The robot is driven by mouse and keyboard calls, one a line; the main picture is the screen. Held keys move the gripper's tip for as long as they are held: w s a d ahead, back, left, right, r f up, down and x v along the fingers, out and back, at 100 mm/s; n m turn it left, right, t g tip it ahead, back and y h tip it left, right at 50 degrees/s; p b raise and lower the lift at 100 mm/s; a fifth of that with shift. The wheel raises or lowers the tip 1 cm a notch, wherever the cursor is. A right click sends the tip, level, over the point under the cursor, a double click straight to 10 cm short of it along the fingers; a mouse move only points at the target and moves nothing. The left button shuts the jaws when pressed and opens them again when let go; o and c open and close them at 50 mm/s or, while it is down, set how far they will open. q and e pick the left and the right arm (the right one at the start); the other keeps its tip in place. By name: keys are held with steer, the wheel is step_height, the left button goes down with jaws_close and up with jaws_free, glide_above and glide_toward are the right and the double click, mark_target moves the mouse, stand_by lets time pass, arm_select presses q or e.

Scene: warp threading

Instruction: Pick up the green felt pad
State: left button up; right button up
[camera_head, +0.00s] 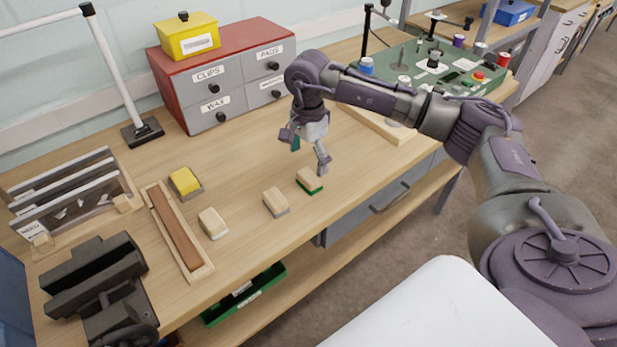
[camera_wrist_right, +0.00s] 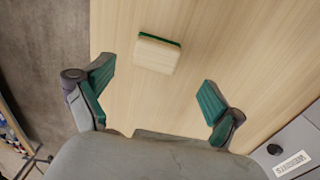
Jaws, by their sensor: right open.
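The green felt pad (camera_head: 310,181) is a small pale wooden block with a green felt layer underneath. It stands on the workbench (camera_head: 240,165) near its front edge, rightmost in a row of similar blocks. It also shows in the right wrist view (camera_wrist_right: 158,54), ahead of the fingers. My right gripper (camera_head: 309,156) is open and empty above the bench, just behind and above the pad. In the wrist view, its two green-padded fingers (camera_wrist_right: 155,90) are spread wide, with the pad beyond the gap between them. My left gripper is not in view.
Two similar grey-based blocks (camera_head: 275,202) (camera_head: 213,223) stand to the left. A wooden tray with a brown strip (camera_head: 176,230) and a yellow block (camera_head: 185,181) lie further left. A red drawer cabinet (camera_head: 222,67) is behind. A green board with spools (camera_head: 440,70) is at right.

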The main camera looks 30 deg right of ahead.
mark_target(310, 175)
steer(key=shift+s+f+p, duration=0.2)
steer(key=shift+f+p, duration=0.25)
steer(key=shift+f, duration=0.55)
step_height(310, 175, down, 4)
steer(key=shift+s+d+r+p, duration=0.15)
steer(key=shift+r+p, duration=0.1)
steer(key=shift+p, duration=0.2)
steer(key=shift+f, duration=0.2)
steer(key=c, duration=1)
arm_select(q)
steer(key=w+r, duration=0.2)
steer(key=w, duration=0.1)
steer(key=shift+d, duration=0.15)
arm_select(e)
steer(key=shift+c, duration=1.3)
